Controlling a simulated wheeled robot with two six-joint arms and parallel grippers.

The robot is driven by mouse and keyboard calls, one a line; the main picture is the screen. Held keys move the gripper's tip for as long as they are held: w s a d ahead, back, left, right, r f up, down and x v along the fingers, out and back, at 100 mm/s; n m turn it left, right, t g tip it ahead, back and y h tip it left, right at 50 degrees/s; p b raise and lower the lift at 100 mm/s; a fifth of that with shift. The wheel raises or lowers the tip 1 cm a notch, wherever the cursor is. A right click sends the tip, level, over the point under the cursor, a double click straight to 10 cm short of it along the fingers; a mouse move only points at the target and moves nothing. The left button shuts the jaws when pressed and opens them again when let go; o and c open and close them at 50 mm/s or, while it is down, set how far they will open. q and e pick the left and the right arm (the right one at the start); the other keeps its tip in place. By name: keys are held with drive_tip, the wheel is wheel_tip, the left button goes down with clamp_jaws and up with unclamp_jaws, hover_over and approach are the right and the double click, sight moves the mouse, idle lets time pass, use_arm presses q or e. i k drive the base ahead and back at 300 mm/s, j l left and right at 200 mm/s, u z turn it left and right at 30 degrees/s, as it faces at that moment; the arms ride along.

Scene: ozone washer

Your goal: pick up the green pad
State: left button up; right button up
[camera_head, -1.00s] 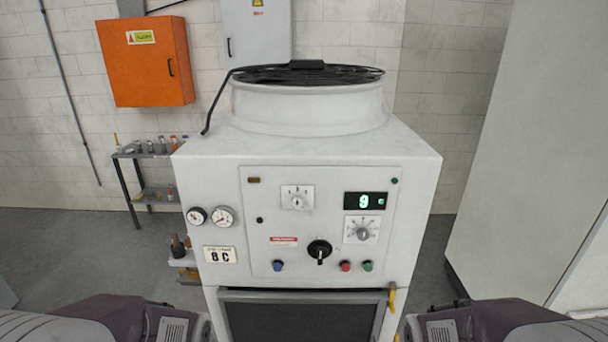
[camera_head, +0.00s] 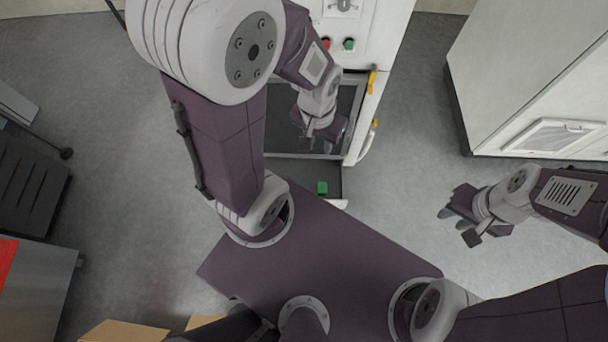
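The green pad (camera_head: 322,188) is a small green block lying on a dark flat surface (camera_head: 300,178) at the foot of the white machine, just beyond the edge of my base. My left gripper (camera_head: 324,136) hangs above and beyond the pad, in front of the machine's dark lower panel. It looks open and empty, and is apart from the pad. My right gripper (camera_head: 460,222) is over the floor to the right of the pad, well away from it. Its fingers look spread and empty.
The white machine (camera_head: 382,45) stands ahead, with a yellow handle (camera_head: 371,82) on its right edge. A large white cabinet (camera_head: 535,75) is at the right. Dark equipment (camera_head: 30,185) and a grey cabinet (camera_head: 38,295) stand at the left. Grey floor is free on both sides.

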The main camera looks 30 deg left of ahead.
sight(322, 186)
drive_tip(key=l+z, duration=0.2)
drive_tip(key=l, duration=0.2)
drive_tip(key=l+u, duration=0.15)
drive_tip(key=u, duration=0.3)
drive_tip(key=l+u, duration=0.1)
drive_tip(key=u, duration=0.35)
drive_tip(key=k+l+u, duration=0.1)
drive_tip(key=u, duration=0.35)
drive_tip(key=l+u, duration=0.1)
drive_tip(key=u, duration=0.3)
drive_tip(key=k+u, duration=0.15)
drive_tip(key=u, duration=0.3)
